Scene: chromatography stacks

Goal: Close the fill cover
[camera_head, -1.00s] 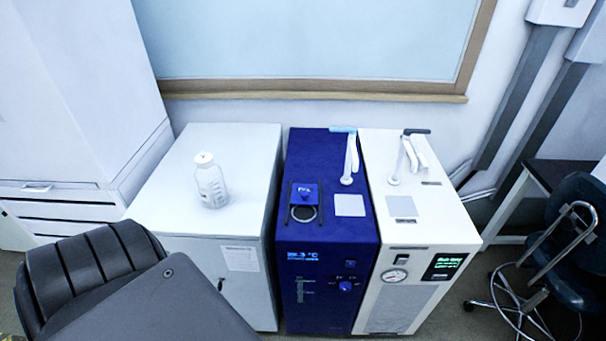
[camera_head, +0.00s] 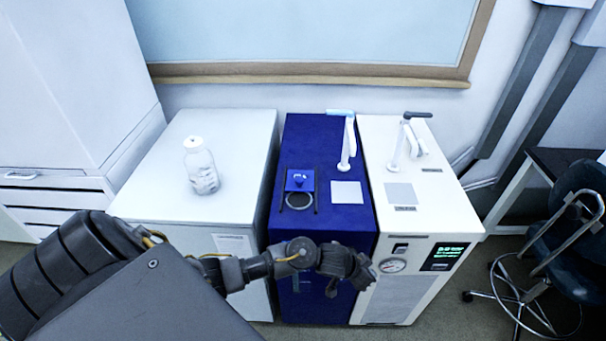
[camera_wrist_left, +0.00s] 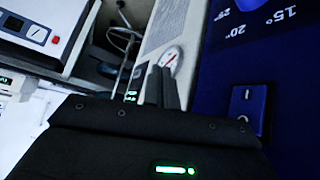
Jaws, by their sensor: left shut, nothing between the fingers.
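The blue fill cover (camera_head: 299,180) is on top of the blue unit (camera_head: 327,153) in the head view, raised behind the round fill opening (camera_head: 298,201), which shows uncovered. My left gripper (camera_head: 367,275) is shut and empty, in front of the unit fronts, near the gauge and well below and right of the cover. Its shut fingers (camera_wrist_left: 163,85) show in the left wrist view beside the blue front panel. The cover is not in the left wrist view. My left forearm hides part of the blue unit's front. My right gripper is not in view.
A clear bottle (camera_head: 201,165) stands on the white cabinet (camera_head: 236,150) at left. A blue-topped tap (camera_head: 347,142) rises behind the fill opening. The white unit (camera_head: 377,150) at right has a gauge (camera_head: 392,265) and another tap (camera_head: 405,145). A chair (camera_head: 575,225) stands far right.

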